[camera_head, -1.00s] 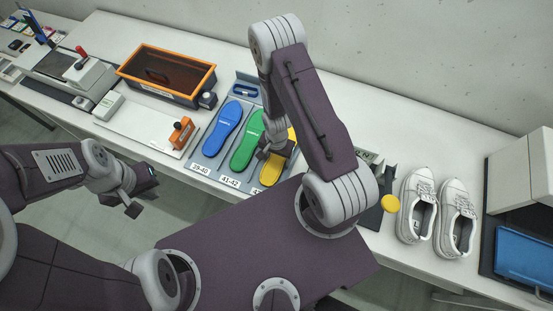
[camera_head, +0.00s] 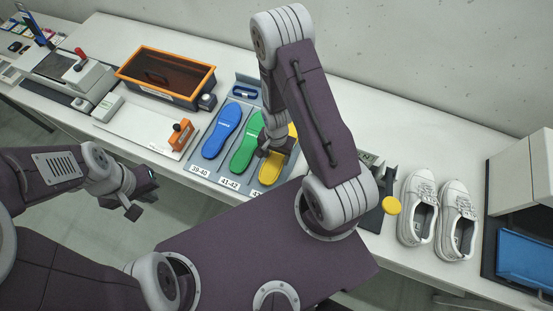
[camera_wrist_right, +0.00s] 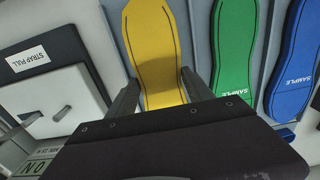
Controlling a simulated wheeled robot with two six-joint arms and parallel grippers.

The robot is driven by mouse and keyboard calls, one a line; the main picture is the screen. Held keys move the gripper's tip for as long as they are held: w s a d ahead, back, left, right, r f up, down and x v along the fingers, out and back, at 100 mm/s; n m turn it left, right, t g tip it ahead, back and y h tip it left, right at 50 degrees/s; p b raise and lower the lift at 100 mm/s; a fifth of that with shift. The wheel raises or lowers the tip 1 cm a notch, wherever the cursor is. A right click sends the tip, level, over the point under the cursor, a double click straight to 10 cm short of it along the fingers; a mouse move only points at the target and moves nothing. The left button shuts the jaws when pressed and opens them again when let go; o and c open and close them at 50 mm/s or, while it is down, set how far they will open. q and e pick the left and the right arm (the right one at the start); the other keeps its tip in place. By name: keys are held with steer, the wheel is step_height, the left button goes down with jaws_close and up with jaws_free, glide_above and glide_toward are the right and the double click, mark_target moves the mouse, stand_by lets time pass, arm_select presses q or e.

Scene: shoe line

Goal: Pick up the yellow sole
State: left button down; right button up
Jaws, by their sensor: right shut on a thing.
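The yellow sole (camera_head: 270,172) lies in the rightmost slot of the grey sole tray (camera_head: 196,160), partly hidden by my right gripper (camera_head: 276,150) in the head view. In the right wrist view, the yellow sole (camera_wrist_right: 162,50) runs between the two fingers of my right gripper (camera_wrist_right: 163,90), one finger close along each side. My right gripper is shut on it across its width. The sole appears still low at the tray; any lift is too small to tell. My left gripper (camera_head: 140,195) is open and empty, off the table's front edge.
Beside it lie a green sole (camera_head: 248,145) and a blue sole (camera_head: 222,130). An orange-rimmed box (camera_head: 166,75) and an orange-handled tool (camera_head: 181,135) stand left. White shoes (camera_head: 437,215) and a blue tray (camera_head: 525,258) are right.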

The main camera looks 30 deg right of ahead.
mark_target(269, 174)
steer(key=s+a+r, duration=0.2)
steer(key=s+a+r+b, duration=0.1)
steer(key=s+a+r, duration=0.1)
steer(key=a, duration=0.1)
steer(key=shift+s+a+r, duration=0.1)
steer(key=shift+s+r, duration=0.1)
steer(key=shift+r, duration=0.2)
steer(key=s+a+r+p, duration=0.1)
steer(key=a+p, duration=0.1)
steer(key=p, duration=0.1)
steer(key=s+a+r+p, duration=0.1)
steer(key=s+r+p, duration=0.1)
steer(key=p, duration=0.2)
steer(key=shift+s+a, duration=0.2)
steer(key=shift+a, duration=0.15)
steer(key=shift+w+d+f, duration=0.1)
